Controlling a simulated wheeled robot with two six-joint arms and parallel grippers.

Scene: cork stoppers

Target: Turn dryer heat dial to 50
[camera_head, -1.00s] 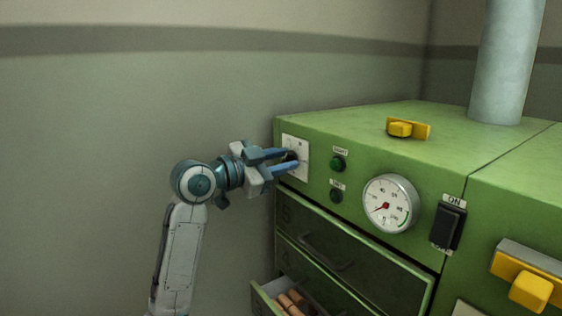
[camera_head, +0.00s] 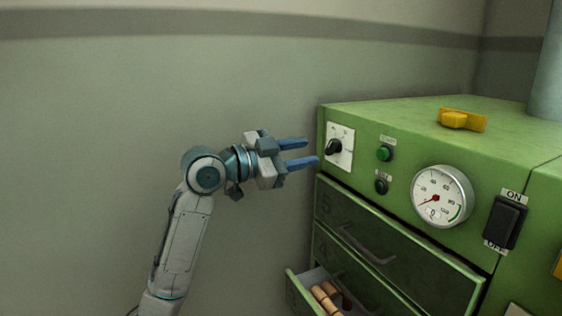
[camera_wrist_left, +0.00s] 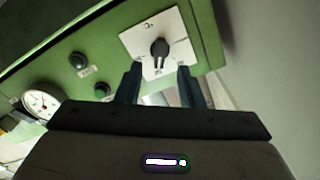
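The heat dial, a black knob (camera_head: 334,147) on a white plate (camera_head: 346,139), is at the left end of the green dryer's front panel. It also shows in the left wrist view as a dark knob (camera_wrist_left: 159,48) on a white plate (camera_wrist_left: 174,27), its narrow end toward the gripper; the markings are too small to read. My left gripper (camera_head: 312,152) is open and empty, its blue fingers a little left of the panel and apart from the knob. In the wrist view, the fingertips (camera_wrist_left: 160,68) straddle the space below the knob. My right gripper is not in view.
Right of the dial are a green button (camera_head: 384,153), a dark button (camera_head: 382,186), a round gauge (camera_head: 441,196) and a black on/off switch (camera_head: 505,222). Below, a drawer stands open with corks (camera_head: 326,297). A yellow handle (camera_head: 462,120) is on top. Left of the dryer is free.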

